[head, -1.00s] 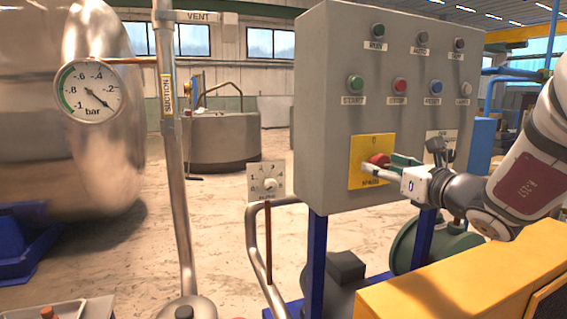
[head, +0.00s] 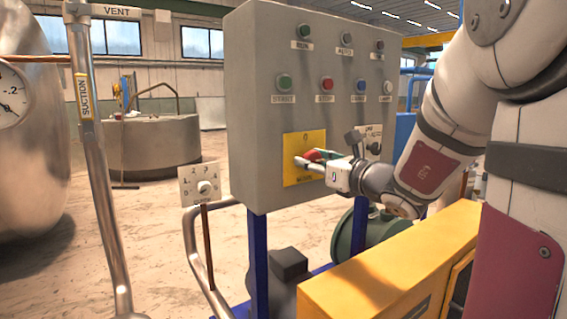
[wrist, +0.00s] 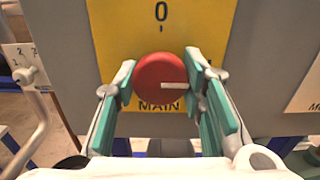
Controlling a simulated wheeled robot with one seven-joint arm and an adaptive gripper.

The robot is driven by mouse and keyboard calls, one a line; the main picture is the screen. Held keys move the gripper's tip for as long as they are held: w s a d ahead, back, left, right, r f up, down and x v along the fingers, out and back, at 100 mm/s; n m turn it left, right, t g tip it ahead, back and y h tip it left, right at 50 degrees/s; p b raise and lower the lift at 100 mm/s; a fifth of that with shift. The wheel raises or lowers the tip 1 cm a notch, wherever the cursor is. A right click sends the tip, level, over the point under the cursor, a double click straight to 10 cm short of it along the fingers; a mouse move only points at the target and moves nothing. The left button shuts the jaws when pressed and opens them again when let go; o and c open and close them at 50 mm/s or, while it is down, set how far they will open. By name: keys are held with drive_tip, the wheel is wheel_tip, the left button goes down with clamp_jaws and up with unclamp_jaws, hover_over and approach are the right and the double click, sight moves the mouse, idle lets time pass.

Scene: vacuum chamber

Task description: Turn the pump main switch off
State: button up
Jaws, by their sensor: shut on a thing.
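The pump main switch is a round red knob (wrist: 158,78) on a yellow plate (wrist: 105,30). The plate reads "0" above the knob and "MAIN" below it. The knob's white pointer line lies level, pointing right, away from the "0". The right finger covers the plate there. My gripper (wrist: 161,70) has its teal-padded fingers on the left and right sides of the knob and is shut on it. In the head view the knob (head: 314,155) is partly hidden by my gripper (head: 308,164) on the yellow plate (head: 292,143).
The grey cabinet (head: 245,90) carries several push buttons above the plate. A dark selector lever (head: 354,137) sits just right of my gripper. A yellow housing (head: 390,262) stands below the arm. A small dial plate (head: 188,183) and bent pipe stand left.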

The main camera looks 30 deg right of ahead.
drive_tip(key=n+b, duration=0.2)
drive_tip(key=b, duration=0.2)
drive_tip(key=n+b, duration=0.2)
drive_tip(key=b, duration=0.1)
drive_tip(key=shift+w+f+n+b, duration=0.1)
drive_tip(key=shift+f+n+b, duration=0.1)
drive_tip(key=shift+n+b, duration=0.2)
drive_tip(key=n+b, duration=0.4)
drive_tip(key=b, duration=0.3)
drive_tip(key=shift+n, duration=0.3)
drive_tip(key=n+b, duration=0.4)
drive_tip(key=b, duration=0.2)
drive_tip(key=shift+d, duration=0.1)
drive_tip(key=n+b, duration=0.2)
drive_tip(key=b, duration=0.1)
drive_tip(key=n+b, duration=0.2)
drive_tip(key=shift+r, duration=0.25)
drive_tip(key=shift+n, duration=0.3)
drive_tip(key=o, duration=1.1)
drive_tip(key=shift+o, duration=0.2)
drive_tip(key=shift+r, duration=0.1)
